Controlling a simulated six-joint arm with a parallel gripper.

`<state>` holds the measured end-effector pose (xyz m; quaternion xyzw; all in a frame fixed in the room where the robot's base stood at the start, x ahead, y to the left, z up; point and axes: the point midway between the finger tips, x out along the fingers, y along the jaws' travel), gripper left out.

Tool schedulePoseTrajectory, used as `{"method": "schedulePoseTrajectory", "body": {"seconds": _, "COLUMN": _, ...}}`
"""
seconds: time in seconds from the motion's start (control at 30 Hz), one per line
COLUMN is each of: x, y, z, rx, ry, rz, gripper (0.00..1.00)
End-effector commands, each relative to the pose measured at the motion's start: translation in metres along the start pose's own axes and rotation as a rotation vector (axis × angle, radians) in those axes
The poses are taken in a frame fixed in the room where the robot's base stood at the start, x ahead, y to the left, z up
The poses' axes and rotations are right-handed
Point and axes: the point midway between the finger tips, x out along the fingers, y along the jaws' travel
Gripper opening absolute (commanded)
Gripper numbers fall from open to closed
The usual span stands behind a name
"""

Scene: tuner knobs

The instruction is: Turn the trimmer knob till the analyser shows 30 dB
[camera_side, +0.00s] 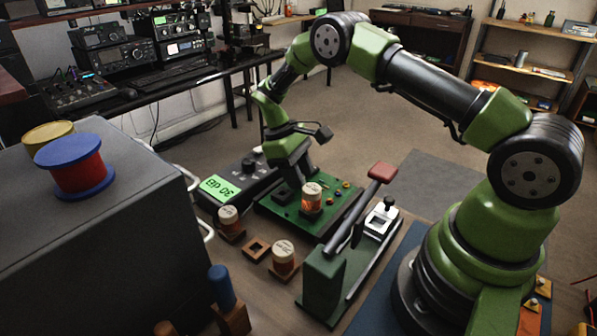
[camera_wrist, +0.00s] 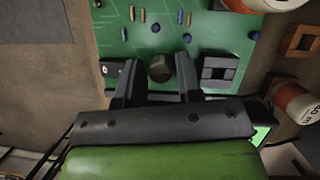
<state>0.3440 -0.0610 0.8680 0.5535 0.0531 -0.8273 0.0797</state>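The trimmer knob (camera_wrist: 160,68) is a small dark round knob on the green circuit board (camera_wrist: 115,38). In the wrist view my gripper (camera_wrist: 160,64) is open, with one finger on each side of the knob and a visible gap on both sides. In the side view my gripper (camera_side: 294,180) is down at the board (camera_side: 275,207) and hides the knob. The analyser (camera_side: 240,177) is a dark box left of the board. Its green display (camera_side: 215,187) appears upside down and reads 30 dB. A corner of green display (camera_wrist: 261,135) also shows in the wrist view.
A coil (camera_side: 312,200) with orange winding stands on the board. Coils on wooden bases (camera_side: 229,219) (camera_side: 284,259) and an empty wooden socket (camera_side: 257,248) lie in front. A green lever press (camera_side: 325,275) stands right of them. A grey cabinet (camera_side: 105,235) carries spools at left.

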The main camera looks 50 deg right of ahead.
Motion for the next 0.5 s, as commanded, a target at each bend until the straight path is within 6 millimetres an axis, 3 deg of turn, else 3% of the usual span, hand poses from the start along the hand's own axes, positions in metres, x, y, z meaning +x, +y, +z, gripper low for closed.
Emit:
{"method": "schedulePoseTrajectory", "body": {"seconds": 0.17, "x": -0.009, "y": 0.0, "z": -0.001, "rx": -0.001, "ry": 0.002, "rz": 0.002, "gripper": 0.33}}
{"method": "schedulePoseTrajectory", "body": {"seconds": 0.5, "x": -0.071, "y": 0.0, "z": -0.001, "rx": 0.001, "ry": 0.005, "rz": 0.002, "gripper": 0.33}}
